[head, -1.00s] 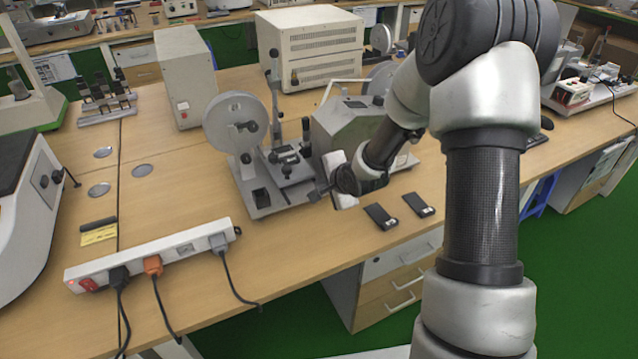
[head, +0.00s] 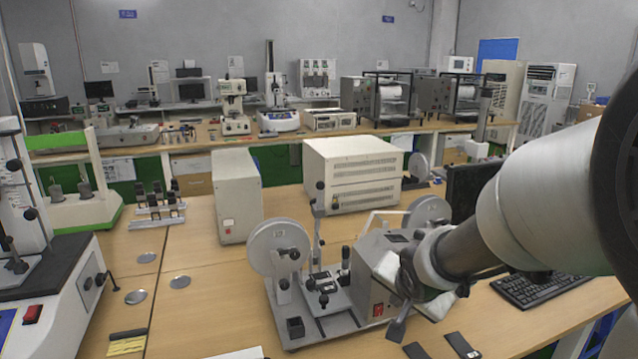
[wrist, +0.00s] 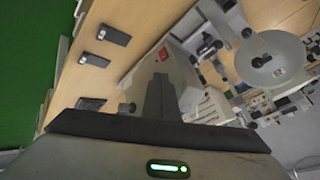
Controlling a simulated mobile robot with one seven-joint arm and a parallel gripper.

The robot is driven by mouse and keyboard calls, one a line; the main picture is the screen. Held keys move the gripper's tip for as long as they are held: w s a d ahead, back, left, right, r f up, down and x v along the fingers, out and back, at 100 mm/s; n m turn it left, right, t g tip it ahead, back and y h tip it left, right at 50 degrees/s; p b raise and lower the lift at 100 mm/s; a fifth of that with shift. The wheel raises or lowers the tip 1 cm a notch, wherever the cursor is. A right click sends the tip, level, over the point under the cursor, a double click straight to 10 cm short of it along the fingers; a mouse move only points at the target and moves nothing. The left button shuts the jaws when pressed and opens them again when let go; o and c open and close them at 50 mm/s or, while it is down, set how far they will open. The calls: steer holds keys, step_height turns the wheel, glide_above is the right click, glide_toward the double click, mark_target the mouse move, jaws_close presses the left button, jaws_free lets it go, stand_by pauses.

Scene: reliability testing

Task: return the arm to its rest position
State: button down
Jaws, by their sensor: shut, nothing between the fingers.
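My arm reaches in from the right side of the head view. My gripper (head: 399,328) hangs at the front right of a grey testing machine with white discs (head: 278,250), above the table's front part. In the wrist view my gripper (wrist: 160,90) shows as dark fingers closed together with nothing held. The machine's box with a red switch (wrist: 163,54) is beyond the fingers there. Whether the gripper touches the machine cannot be told.
A keyboard (head: 540,288) is under my arm at right. Cream boxes (head: 352,175) stand behind.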

steer(key=s+a+r+n+g, duration=0.1)
steer(key=s+r+n, duration=0.35)
steer(key=s, duration=0.65)
steer(key=s+a+r+n+g, duration=0.1)
steer(key=s+r+n, duration=0.35)
steer(key=s, duration=0.65)
step_height(320, 180, up, 15)
steer(key=m+p, duration=0.1)
steer(key=p, duration=1.3)
steer(key=shift+w+d+y, duration=0.15)
steer(key=shift+d+y, duration=0.15)
